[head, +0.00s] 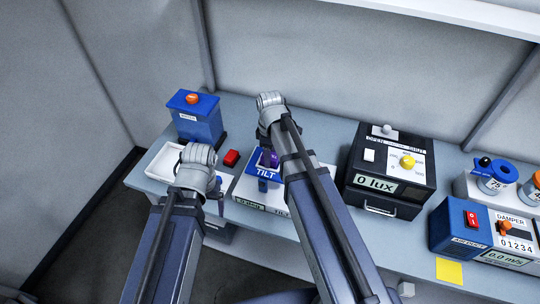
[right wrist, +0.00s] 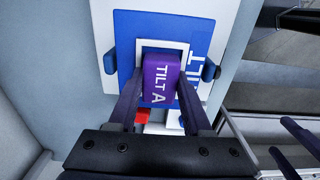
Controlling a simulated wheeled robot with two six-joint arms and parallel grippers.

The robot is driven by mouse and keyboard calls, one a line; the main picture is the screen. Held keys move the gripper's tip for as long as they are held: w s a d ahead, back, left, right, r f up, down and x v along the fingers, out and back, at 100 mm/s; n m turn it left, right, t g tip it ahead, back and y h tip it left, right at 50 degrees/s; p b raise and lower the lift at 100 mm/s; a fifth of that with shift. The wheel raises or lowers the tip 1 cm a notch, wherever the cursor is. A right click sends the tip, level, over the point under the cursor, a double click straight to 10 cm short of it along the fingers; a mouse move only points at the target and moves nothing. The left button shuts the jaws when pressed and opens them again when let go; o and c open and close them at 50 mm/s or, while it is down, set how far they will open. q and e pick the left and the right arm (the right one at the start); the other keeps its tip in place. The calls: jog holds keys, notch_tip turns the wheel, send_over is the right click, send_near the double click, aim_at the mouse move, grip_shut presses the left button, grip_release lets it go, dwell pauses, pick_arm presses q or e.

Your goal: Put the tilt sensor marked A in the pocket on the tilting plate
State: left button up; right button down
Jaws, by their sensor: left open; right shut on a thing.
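The purple tilt sensor marked A (right wrist: 161,78) is between the fingers of my right gripper (right wrist: 160,100), which is shut on it. It shows only as a small purple patch in the head view (head: 269,158). The blue tilting plate (right wrist: 128,35) lies behind the sensor, with a white-rimmed pocket (right wrist: 163,44) around the sensor's far end. I cannot tell whether the sensor is inside the pocket or just above it. The plate's TILT label shows in the head view (head: 264,173). My left gripper (head: 220,196) is open, left of the tilt unit; its fingers are partly hidden.
A white tray (head: 158,163) lies behind my left arm. A blue box with an orange knob (head: 195,120) stands at the back left. A black lux box (head: 400,200) stands close to the right of my right arm.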

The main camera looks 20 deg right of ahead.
grip_release()
dwell(0.5)
dwell(0.4)
notch_tip(320, 180, up, 8)
jog(key=p, duration=0.8)
jog(key=shift+f, duration=0.2)
dwell(0.4)
notch_tip(320, 180, down, 7)
jog(key=b, duration=0.7)
jog(key=shift+r, duration=0.15)
